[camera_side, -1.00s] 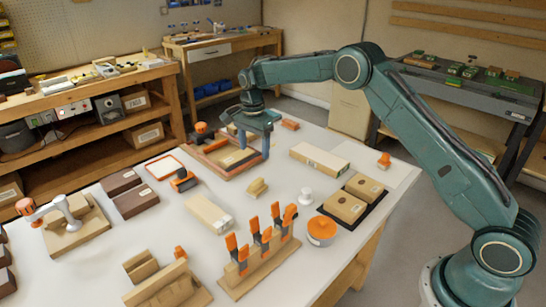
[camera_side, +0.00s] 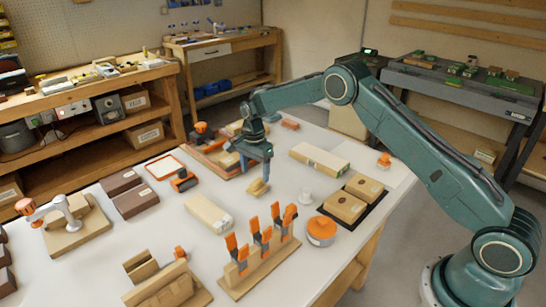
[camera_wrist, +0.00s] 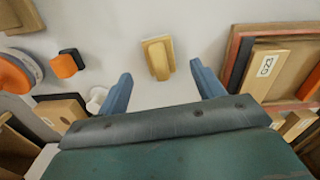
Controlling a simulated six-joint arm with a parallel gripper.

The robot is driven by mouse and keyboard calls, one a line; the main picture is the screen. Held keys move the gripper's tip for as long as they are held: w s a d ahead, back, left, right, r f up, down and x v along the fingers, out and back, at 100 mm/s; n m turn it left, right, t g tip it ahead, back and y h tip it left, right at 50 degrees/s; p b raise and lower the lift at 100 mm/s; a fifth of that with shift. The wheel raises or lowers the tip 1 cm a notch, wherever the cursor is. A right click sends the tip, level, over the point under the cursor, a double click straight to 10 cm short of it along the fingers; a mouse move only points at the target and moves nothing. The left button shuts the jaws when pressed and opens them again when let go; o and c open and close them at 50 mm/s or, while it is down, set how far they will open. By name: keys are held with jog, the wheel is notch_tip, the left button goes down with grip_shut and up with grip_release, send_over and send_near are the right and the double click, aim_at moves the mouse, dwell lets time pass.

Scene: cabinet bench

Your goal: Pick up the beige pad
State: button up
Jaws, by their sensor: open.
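The beige pad (camera_side: 258,188) is a small tan block with a raised strip on top, lying on the white bench top. In the wrist view the pad (camera_wrist: 157,58) shows near the top middle, in line with the gap between my fingertips. My gripper (camera_side: 255,172) is open and empty, pointing down just above the pad. Its two blue fingers (camera_wrist: 160,73) are spread wide in the wrist view, one to each side of the pad, with clear bench between. I see no contact with the pad.
A framed tray (camera_side: 225,172) with blocks is behind my gripper. A long beige box (camera_side: 209,214) lies to the front left, and a white knob-like piece (camera_side: 306,196) stands to the right. Orange-handled clamps (camera_side: 262,240) stand in front. Bench around the pad is clear.

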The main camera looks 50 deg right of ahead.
aim_at(256, 182)
jog(key=shift+f, duration=0.1)
jog(key=shift+f, duration=2.5)
jog(key=shift+c, duration=0.2)
jog(key=c, duration=1)
